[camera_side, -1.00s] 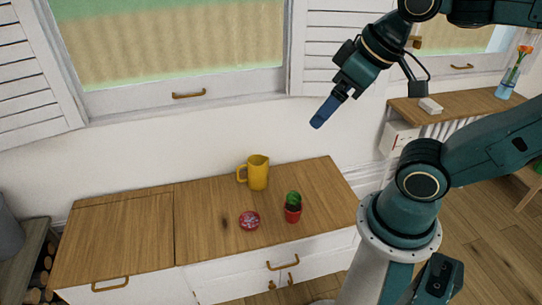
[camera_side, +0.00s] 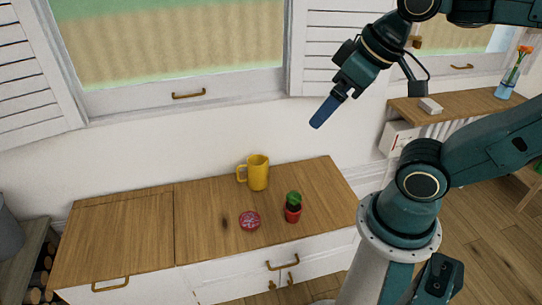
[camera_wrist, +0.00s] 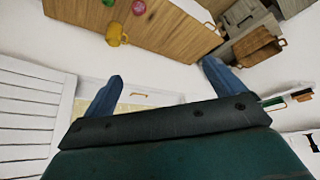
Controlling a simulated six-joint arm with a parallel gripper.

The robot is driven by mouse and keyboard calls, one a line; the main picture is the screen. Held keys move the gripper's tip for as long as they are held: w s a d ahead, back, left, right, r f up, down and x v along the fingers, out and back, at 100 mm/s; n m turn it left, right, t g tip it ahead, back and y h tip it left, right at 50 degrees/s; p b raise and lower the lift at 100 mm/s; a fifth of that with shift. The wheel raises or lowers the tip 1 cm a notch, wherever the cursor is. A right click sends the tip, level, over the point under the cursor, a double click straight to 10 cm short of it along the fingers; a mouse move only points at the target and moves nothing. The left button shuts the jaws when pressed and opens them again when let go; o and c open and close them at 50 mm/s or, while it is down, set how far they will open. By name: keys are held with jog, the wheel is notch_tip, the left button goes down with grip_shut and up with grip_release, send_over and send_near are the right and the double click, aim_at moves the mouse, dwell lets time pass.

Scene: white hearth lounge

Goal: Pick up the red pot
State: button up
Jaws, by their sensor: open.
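The red pot (camera_side: 293,216) stands upright on the wooden cabinet top near its front right part, with a green plant (camera_side: 294,199) in it. In the wrist view only the green plant (camera_wrist: 108,2) shows at the top edge; I cannot make out the pot there. My gripper (camera_side: 325,112) is above and behind the cabinet top, well apart from the pot, in front of the wall and window shutter. In the wrist view my gripper (camera_wrist: 162,80) has its two blue fingers spread wide, with nothing between them.
A yellow mug (camera_side: 258,173) stands behind the pot, and a round pink-red item (camera_side: 249,220) lies left of it. The cabinet top (camera_side: 130,230) is clear on the left. A shelf (camera_side: 455,108) with a flower vase (camera_side: 508,82) is at the right.

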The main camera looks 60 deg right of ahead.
jog(key=shift+w, duration=0.1)
jog(key=w+d+f+m+g, duration=0.3)
jog(key=w+d+m, duration=0.25)
jog(key=w, duration=0.75)
jog(key=w+d+f+m+g+y, duration=0.1)
jog(key=w+d+f+m, duration=0.3)
jog(key=w+d+f, duration=0.5)
jog(key=s+d+f+m+y, duration=0.1)
jog(key=d+f, duration=0.3)
jog(key=f, duration=0.7)
jog(key=s+d+f+m+g+y, duration=0.1)
jog(key=s+d+f+m, duration=0.2)
jog(key=f, duration=0.9)
jog(key=s+d+f+m+y, duration=0.1)
jog(key=d+f+m, duration=0.3)
jog(key=f, duration=0.7)
jog(key=shift+s+d+f+g+y, duration=0.3)
jog(key=shift+s+d, duration=0.6)
jog(key=shift+d, duration=0.1)
jog(key=shift+f+m, duration=0.1)
jog(key=shift+m, duration=0.15)
send_over(293, 207)
jog(key=d, duration=0.3)
jog(key=shift+w+f, duration=0.2)
jog(key=shift+f, duration=3.6)
